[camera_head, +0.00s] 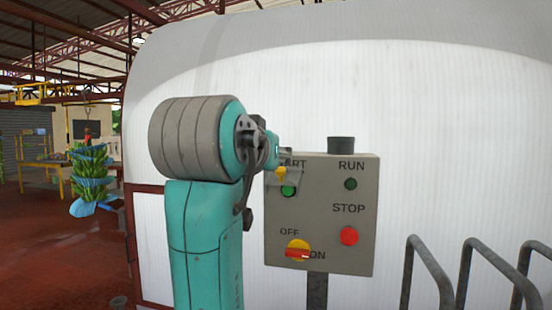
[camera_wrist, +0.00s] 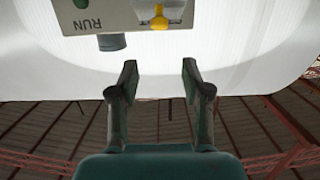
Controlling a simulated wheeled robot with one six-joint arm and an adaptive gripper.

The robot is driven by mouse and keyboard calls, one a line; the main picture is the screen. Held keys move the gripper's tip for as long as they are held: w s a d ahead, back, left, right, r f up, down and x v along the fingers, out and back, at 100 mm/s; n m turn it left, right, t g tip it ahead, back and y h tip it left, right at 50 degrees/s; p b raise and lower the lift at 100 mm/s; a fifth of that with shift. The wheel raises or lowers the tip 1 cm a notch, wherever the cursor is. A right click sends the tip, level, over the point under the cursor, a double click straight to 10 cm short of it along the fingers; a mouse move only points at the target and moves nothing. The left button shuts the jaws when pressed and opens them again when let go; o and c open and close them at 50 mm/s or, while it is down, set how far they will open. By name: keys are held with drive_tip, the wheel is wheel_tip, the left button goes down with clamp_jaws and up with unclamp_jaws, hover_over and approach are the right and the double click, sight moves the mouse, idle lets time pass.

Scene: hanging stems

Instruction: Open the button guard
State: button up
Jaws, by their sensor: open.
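The grey control box (camera_head: 327,235) carries a green button (camera_head: 288,190) under the partly hidden START label. A clear button guard (camera_head: 297,178) with a yellow tab (camera_head: 281,172) sits at that button. I cannot tell how far the guard is tilted. In the wrist view the guard (camera_wrist: 176,12) and its yellow tab (camera_wrist: 159,22) appear at the top, inverted. My gripper (camera_wrist: 159,75) is open and empty, its two fingers apart, with the tab beyond the gap between them. In the head view my gripper (camera_head: 275,153) is at the box's upper left, partly hidden by my wrist.
The box also has a RUN lamp (camera_head: 351,184), a red STOP button (camera_head: 349,236), a yellow-and-red OFF/ON switch (camera_head: 298,249) and a dark cylinder (camera_head: 341,144) on top. A white curved wall (camera_head: 450,130) stands behind. Metal rails (camera_head: 470,270) are at lower right.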

drive_tip(key=shift+v, duration=1.55)
drive_tip(key=shift+c, duration=0.2)
